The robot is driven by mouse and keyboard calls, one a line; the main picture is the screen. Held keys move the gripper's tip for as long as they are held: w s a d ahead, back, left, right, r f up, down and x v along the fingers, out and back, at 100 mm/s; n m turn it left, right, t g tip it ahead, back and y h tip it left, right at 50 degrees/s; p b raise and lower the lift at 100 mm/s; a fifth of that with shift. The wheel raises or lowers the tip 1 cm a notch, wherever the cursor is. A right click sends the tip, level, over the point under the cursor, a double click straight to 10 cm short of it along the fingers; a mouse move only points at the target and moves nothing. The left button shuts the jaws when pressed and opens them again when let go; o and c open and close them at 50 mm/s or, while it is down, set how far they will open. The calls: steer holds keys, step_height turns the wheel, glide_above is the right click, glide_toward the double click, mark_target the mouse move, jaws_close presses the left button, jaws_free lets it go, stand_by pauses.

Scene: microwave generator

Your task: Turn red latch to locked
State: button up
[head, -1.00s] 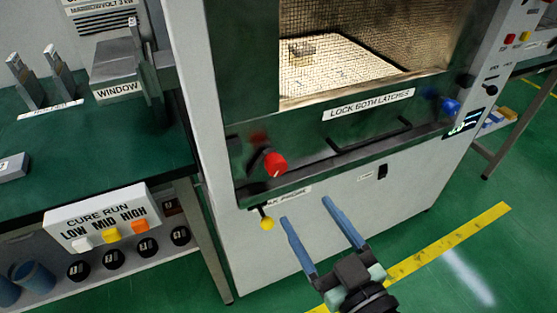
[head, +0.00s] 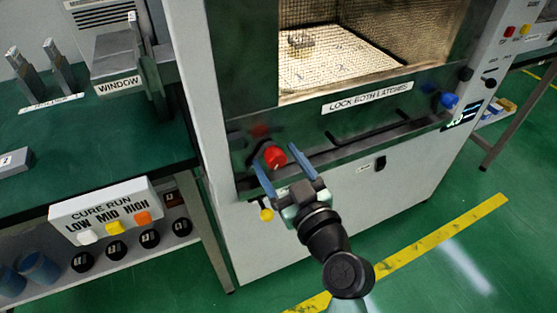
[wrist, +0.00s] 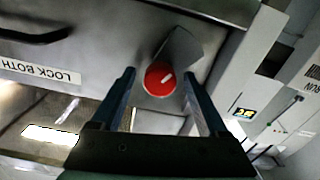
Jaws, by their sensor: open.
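The red latch (head: 274,157) is a round red knob at the lower left of the microwave's dark front panel. In the wrist view the red latch (wrist: 159,79) shows a white mark on its face and a grey plate behind it. My gripper (head: 281,160) is open, with its two blue fingers pointing at the panel on either side of the knob. In the wrist view the fingers (wrist: 160,80) also flank the knob, with gaps showing on both sides. I cannot tell how far the fingertips reach past the knob.
A blue latch (head: 449,100) sits at the right of the same panel. A label, "LOCK BOTH LATCHES" (head: 368,97), and a dark handle (head: 375,131) lie between them. A green bench (head: 95,150) stands at the left.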

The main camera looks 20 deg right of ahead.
jaws_close()
steer(key=shift+m, duration=0.3)
steer(key=m, duration=0.3)
steer(key=shift+m, duration=0.3)
steer(key=m, duration=0.4)
steer(key=shift+p, duration=0.4)
steer(key=m+p, duration=0.1)
steer(key=m, duration=0.4)
steer(key=shift+m+p, duration=1.1)
steer(key=shift+m, duration=1.2)
steer(key=shift+f, duration=0.1)
